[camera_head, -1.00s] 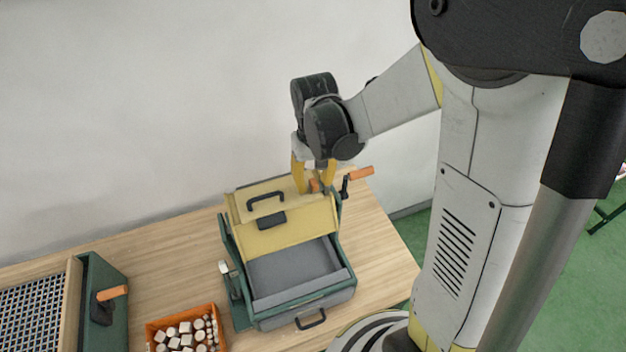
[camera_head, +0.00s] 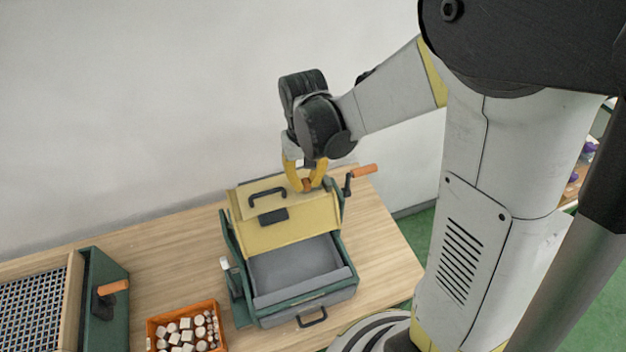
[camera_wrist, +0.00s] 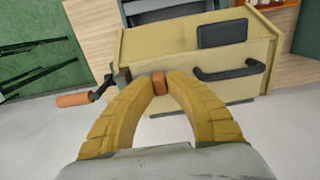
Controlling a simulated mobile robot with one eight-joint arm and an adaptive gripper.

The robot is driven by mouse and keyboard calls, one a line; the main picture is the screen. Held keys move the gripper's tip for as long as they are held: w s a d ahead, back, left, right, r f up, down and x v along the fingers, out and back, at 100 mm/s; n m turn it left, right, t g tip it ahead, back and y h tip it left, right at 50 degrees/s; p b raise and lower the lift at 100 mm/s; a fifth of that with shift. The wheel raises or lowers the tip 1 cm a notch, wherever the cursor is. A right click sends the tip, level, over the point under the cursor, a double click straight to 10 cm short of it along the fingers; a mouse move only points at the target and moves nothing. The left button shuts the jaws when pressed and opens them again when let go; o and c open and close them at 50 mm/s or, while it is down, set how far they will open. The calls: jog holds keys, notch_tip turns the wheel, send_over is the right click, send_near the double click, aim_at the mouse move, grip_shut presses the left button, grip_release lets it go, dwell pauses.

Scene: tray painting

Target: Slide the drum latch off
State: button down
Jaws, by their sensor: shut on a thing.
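The drum machine (camera_head: 290,236) has a yellow top with a black handle and a dark plate, and a grey tray below in a green frame. My gripper (camera_head: 306,186) is over the right part of the yellow top. Its yellow fingers are shut on a small orange knob, which I take to be the drum latch (camera_wrist: 159,83); the wrist view shows it between the fingertips, at the edge of the yellow top. The rest of the latch is hidden by the fingers. The crank with an orange grip (camera_head: 363,171) is just right of the gripper.
An orange bin of white pieces (camera_head: 160,323) stands at the lower left. A mesh screen unit with an orange-gripped crank (camera_head: 114,287) is further left. The wall is close behind the table (camera_head: 389,238). Bare wood lies right of the machine.

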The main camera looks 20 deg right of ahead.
aim_at(304, 182)
jog(key=c, duration=1.4)
grip_release()
jog(key=shift+a, duration=0.35)
jog(key=shift+d, duration=0.1)
jog(key=shift+r, duration=0.25)
notch_tip(304, 182, up, 12)
jog(key=shift+f, duration=0.25)
